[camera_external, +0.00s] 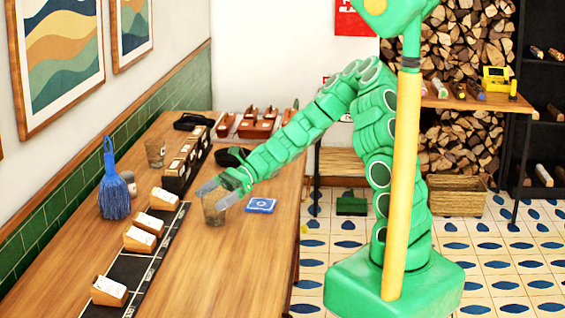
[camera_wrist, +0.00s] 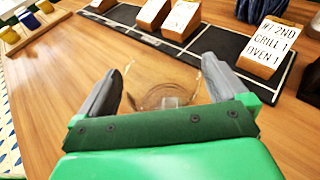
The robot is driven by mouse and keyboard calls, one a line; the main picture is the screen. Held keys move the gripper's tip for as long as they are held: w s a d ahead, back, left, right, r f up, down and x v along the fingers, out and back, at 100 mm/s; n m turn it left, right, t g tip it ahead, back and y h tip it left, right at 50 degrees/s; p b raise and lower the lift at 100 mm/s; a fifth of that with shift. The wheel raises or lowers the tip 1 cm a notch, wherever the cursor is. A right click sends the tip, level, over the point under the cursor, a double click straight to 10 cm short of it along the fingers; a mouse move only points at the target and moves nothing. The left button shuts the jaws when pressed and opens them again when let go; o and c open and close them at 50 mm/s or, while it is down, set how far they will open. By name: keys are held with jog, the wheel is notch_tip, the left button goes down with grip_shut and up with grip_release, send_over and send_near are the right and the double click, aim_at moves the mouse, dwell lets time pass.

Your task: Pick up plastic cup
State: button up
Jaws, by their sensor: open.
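A clear plastic cup (camera_external: 214,212) stands on the wooden counter, beside the black strip of ticket holders. My gripper (camera_external: 216,195) is at the cup with its jaws open, one finger on each side. In the wrist view the see-through cup (camera_wrist: 168,92) sits between the two grey fingers of my gripper (camera_wrist: 162,68). Gaps show between the fingers and the cup wall. The cup's near lower part is hidden by my gripper's body. A second clear cup (camera_external: 155,153) stands farther back by the wall.
Wooden ticket blocks (camera_external: 139,240) line the black strip (camera_external: 127,270) left of the cup. A blue brush (camera_external: 113,190) stands near the tiled wall. A blue square (camera_external: 261,205) lies right of the cup. A dark divided box (camera_external: 183,165) is behind it. The front counter is clear.

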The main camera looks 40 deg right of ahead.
jog(key=shift+a, duration=0.1)
jog(key=shift+c, duration=0.5)
jog(key=shift+f, duration=0.1)
jog(key=c, duration=0.6)
jog(key=shift+c, duration=0.2)
